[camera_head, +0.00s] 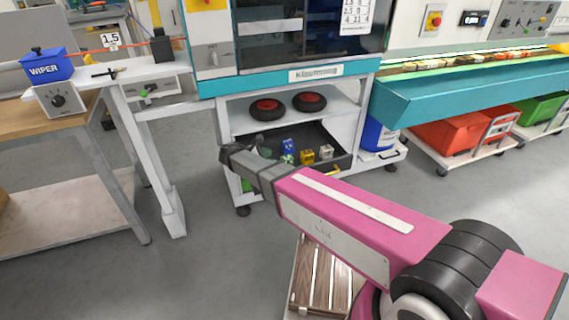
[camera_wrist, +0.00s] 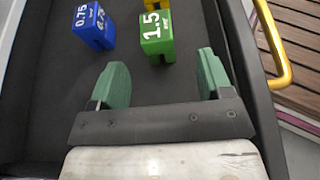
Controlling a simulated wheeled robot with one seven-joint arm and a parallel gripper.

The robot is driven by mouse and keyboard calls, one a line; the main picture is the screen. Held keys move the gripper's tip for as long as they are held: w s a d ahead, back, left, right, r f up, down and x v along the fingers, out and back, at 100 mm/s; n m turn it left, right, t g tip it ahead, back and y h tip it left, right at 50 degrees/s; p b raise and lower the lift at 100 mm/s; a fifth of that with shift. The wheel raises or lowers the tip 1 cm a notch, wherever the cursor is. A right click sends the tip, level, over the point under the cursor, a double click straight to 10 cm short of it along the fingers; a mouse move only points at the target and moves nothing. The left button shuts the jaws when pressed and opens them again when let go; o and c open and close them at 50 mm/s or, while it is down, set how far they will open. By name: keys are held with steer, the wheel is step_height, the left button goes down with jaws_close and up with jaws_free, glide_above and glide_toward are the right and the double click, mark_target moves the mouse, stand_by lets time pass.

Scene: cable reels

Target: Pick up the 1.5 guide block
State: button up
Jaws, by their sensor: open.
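The 1.5 guide block (camera_wrist: 157,36) is a green block with a white 1.5 on it. In the wrist view it stands on the dark floor of a drawer, ahead of my gripper and roughly between the lines of its fingers. My gripper (camera_wrist: 157,82) has two green fingers spread wide with nothing between them. The block lies beyond the fingertips, apart from them.
A blue 0.75 block (camera_wrist: 93,27) stands left of the green one. A silver block (camera_head: 326,152) also shows in the head view.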

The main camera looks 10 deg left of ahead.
mark_target(289, 160)
steer(key=x, duration=0.9)
steer(key=shift+w+f, duration=0.1)
steer(key=shift+w, duration=0.15)
steer(key=c, duration=1)
